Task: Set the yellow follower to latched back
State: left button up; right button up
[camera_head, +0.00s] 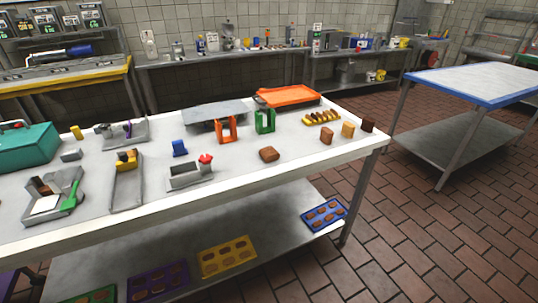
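A yellow block-like part, which looks like the yellow follower (127,156), sits near the far end of a long grey channel-shaped fixture (126,193) on the left half of the white table. Something brown lies against it in the fixture. The part is too small in view to tell whether any latch holds it. Another small yellow piece (76,132) stands farther back on the left. Neither of my grippers is in view.
The front right tabletop is clear.

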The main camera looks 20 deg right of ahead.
aim_at(126, 163)
jog(key=u, duration=0.55)
jog(key=k+l+u, duration=0.15)
jog(key=l, duration=0.25)
